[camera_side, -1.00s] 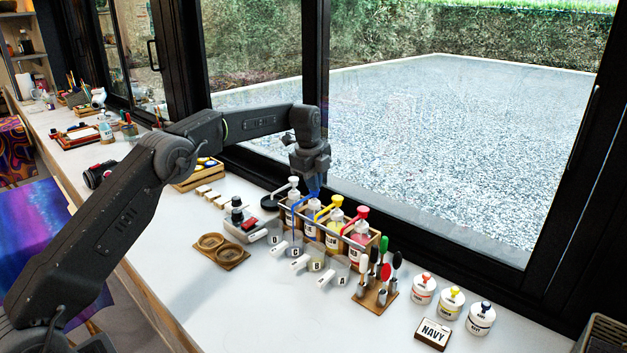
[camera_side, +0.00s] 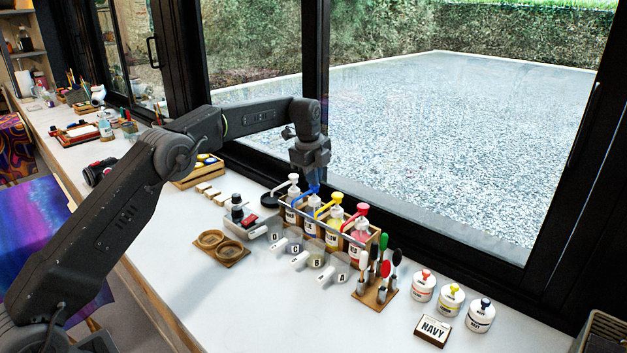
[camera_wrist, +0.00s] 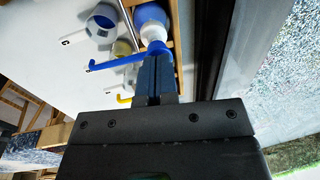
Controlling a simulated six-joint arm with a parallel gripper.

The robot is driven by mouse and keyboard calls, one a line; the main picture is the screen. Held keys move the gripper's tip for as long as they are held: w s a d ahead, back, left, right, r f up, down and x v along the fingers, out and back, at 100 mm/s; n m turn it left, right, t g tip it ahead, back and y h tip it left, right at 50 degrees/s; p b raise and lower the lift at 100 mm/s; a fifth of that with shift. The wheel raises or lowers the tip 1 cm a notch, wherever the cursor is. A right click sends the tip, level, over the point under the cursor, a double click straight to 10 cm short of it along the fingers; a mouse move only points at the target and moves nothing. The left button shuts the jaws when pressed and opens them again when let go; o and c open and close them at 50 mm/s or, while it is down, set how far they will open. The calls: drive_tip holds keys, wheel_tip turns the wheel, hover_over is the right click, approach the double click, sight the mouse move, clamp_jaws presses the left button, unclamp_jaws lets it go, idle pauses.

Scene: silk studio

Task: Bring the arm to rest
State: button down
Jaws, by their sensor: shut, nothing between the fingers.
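My gripper (camera_side: 312,184) points down above the back of the wooden rack of pump bottles, close to the blue pump. In the wrist view my gripper (camera_wrist: 156,97) has its two fingers together with nothing between them, and the blue pump head (camera_wrist: 155,50) shows just beyond the fingertips. I cannot tell whether the fingers touch the pump. The wooden rack (camera_side: 333,247) holds bottles with white, blue, yellow and red pumps. The blue pump (camera_side: 309,190) is partly behind the fingertips in the side view. The arm reaches over the bench from the left.
Lettered cups (camera_side: 341,274) stand in front of the rack. A brush stand (camera_side: 374,293), lidded jars (camera_side: 451,299) and a NAVY sign (camera_side: 432,331) are to the right. A wooden double-ring holder (camera_side: 229,252) is to the left.

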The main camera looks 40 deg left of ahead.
drive_tip(key=shift+r, duration=0.25)
drive_tip(key=shift+f, duration=0.1)
idle(0.3)
drive_tip(key=shift+f, duration=0.15)
drive_tip(key=shift+f, duration=0.85)
idle(0.4)
drive_tip(key=shift+r, duration=1.2)
drive_tip(key=shift+r, duration=1.4)
drive_tip(key=shift+r, duration=0.1)
